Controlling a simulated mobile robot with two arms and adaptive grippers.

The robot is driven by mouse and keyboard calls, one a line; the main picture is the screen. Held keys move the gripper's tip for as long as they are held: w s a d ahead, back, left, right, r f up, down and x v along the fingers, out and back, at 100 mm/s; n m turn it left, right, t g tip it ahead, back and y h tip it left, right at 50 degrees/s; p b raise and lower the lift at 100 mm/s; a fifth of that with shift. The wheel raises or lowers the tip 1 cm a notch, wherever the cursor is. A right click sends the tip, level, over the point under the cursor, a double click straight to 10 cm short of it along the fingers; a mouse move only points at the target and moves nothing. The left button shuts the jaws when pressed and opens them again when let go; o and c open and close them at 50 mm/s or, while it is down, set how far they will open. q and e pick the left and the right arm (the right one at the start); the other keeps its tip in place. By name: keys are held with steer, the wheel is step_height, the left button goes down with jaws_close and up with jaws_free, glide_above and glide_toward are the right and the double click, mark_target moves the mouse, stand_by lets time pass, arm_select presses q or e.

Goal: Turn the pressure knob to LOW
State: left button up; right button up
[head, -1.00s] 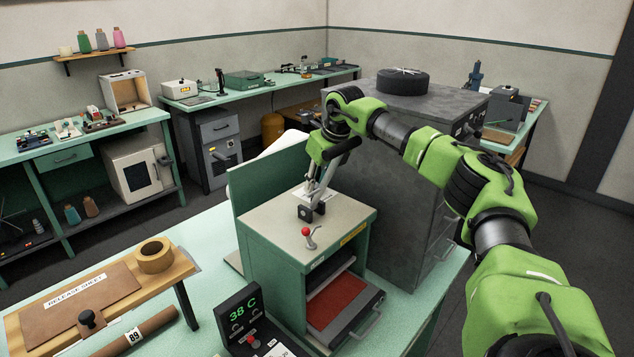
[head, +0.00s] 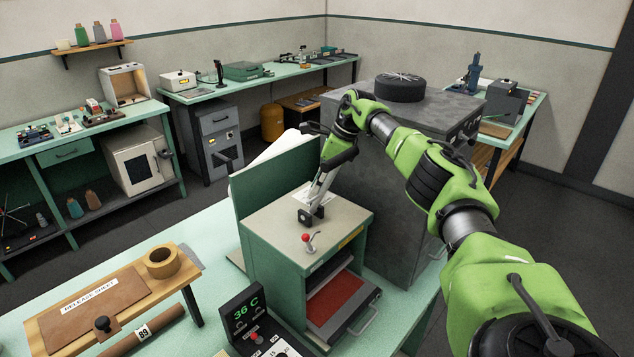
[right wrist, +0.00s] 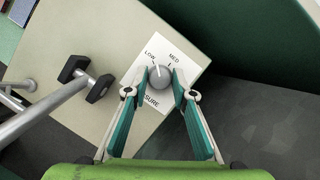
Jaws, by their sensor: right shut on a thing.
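The pressure knob (right wrist: 159,77) is a round grey dial on a white label (right wrist: 160,105) in the right wrist view. LOW is printed at its upper left and MED at its upper right. The knob's pale mark points up and slightly left, toward the LOW side. My right gripper (right wrist: 160,88) is shut on the knob, one green finger on each side. In the head view the right gripper (head: 321,187) reaches down to the top of the green press cabinet (head: 270,290), partly hidden by the metal lever. My left gripper is not in view.
A metal lever with a black pivot (head: 306,217) stands close to the gripper. A red-knobbed lever (head: 306,238) is at the cabinet's front. A green panel (right wrist: 240,25) rises behind the label. A temperature display (head: 244,312) reads 36 C.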

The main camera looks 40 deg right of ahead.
steer(key=shift+n, duration=0.5)
steer(key=o, duration=1.1)
step_height(320, 180, up, 10)
